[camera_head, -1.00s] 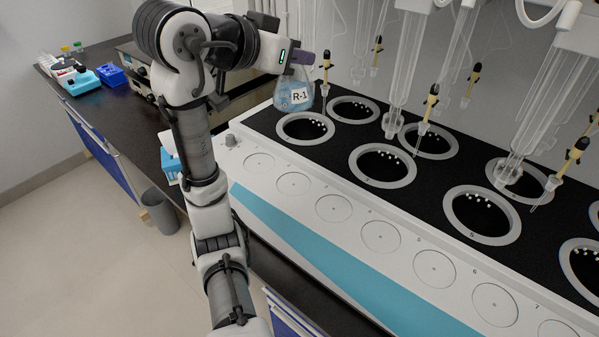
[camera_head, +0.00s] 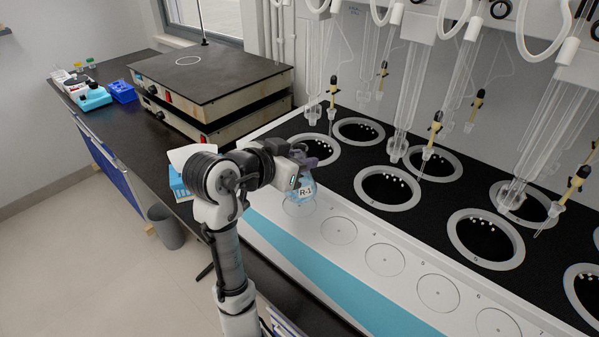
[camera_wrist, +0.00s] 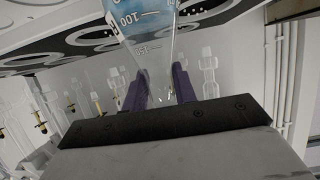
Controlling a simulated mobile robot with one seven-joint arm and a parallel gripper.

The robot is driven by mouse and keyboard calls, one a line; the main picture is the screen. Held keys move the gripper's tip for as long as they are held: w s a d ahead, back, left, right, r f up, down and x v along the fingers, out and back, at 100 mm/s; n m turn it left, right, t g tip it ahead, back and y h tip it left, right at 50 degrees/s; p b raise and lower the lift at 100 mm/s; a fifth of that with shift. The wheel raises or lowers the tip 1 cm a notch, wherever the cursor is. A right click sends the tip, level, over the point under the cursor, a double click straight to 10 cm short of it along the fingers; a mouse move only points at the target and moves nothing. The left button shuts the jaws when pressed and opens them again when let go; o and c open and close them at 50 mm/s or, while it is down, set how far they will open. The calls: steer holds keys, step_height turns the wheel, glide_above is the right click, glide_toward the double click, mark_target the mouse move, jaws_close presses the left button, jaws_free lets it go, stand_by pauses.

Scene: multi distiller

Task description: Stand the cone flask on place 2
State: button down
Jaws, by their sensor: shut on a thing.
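The cone flask (camera_head: 305,193), clear with blue liquid and labelled R-1, is upright in the head view. It overlaps a ring mark on the white front ledge, place 2 by the order of the marks (camera_head: 299,212). I cannot tell whether its base touches the ledge or hangs just above it. My gripper (camera_head: 314,161) is shut on the flask's neck, its purple fingers on either side. The wrist view shows the neck between the fingers and the graduated body (camera_wrist: 150,28) beyond. Place 1 is hidden behind the flask and my gripper.
Further empty ring marks (camera_head: 338,231) run along the ledge to the lower right. Behind it, the black deck (camera_head: 345,187) has several round wells, with glassware and yellow-topped tubes hanging above. A hotplate (camera_head: 205,85) stands at the back left.

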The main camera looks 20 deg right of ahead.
steer(key=shift+f, duration=1.85)
steer(key=shift+f, duration=0.1)
steer(key=c, duration=1.1)
jaws_free()
steer(key=b+v, duration=0.1)
steer(key=v, duration=1.1)
